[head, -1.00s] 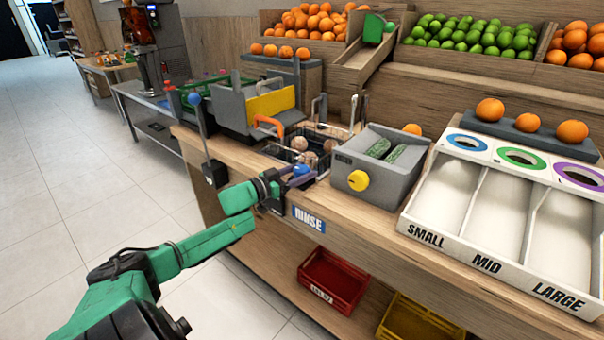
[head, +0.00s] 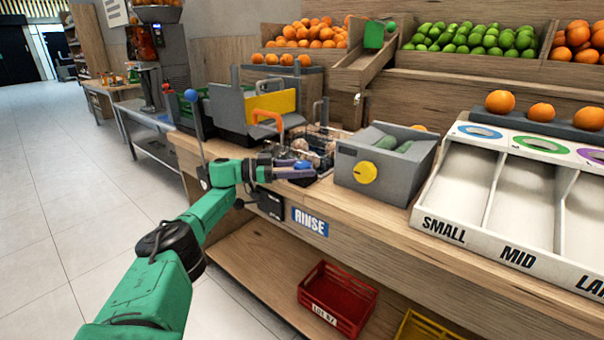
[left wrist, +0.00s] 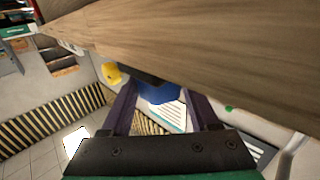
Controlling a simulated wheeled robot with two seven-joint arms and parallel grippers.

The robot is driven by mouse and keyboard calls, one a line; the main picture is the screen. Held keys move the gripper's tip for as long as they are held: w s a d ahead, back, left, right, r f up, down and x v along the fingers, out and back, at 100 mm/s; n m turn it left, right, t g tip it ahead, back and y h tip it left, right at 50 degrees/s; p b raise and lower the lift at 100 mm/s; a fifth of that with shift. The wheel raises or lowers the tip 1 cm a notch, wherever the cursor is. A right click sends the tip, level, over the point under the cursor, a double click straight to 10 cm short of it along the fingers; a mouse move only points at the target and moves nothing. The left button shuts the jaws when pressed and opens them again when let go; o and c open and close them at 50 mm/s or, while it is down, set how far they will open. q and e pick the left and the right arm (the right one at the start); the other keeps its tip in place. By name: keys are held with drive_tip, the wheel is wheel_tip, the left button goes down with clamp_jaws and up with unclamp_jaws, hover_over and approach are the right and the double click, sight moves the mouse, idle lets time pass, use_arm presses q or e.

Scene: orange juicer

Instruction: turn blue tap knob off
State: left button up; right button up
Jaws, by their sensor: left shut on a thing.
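The blue tap knob (head: 303,165) shows at the front edge of the rinse sink, just above the RINSE label. My left gripper (head: 296,172) reaches it from the left, with its fingers level along the counter front. In the left wrist view the blue knob (left wrist: 158,92) sits between the two dark fingers (left wrist: 160,100), and the gripper is shut on it. The fingers hide part of the knob in the head view. My right gripper is in neither view.
A wire basket (head: 322,140) with round fruit stands in the sink behind the knob. A grey box with a yellow dial (head: 368,173) stands to the right. The wooden counter edge (head: 370,225) runs close below the gripper. A red crate (head: 338,298) lies on the lower shelf.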

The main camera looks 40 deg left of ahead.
use_arm(q)
drive_tip(key=shift+f, duration=0.1)
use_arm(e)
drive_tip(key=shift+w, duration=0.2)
use_arm(q)
drive_tip(key=shift+d, duration=0.1)
drive_tip(key=o, duration=1.4)
wheel_tip(320, 180, up, 11)
drive_tip(key=shift+r+p, duration=0.15)
drive_tip(key=shift+p, duration=1.1)
wheel_tip(320, 180, up, 9)
drive_tip(key=p, duration=0.4)
hover_over(303, 164)
drive_tip(key=shift+b, duration=0.3)
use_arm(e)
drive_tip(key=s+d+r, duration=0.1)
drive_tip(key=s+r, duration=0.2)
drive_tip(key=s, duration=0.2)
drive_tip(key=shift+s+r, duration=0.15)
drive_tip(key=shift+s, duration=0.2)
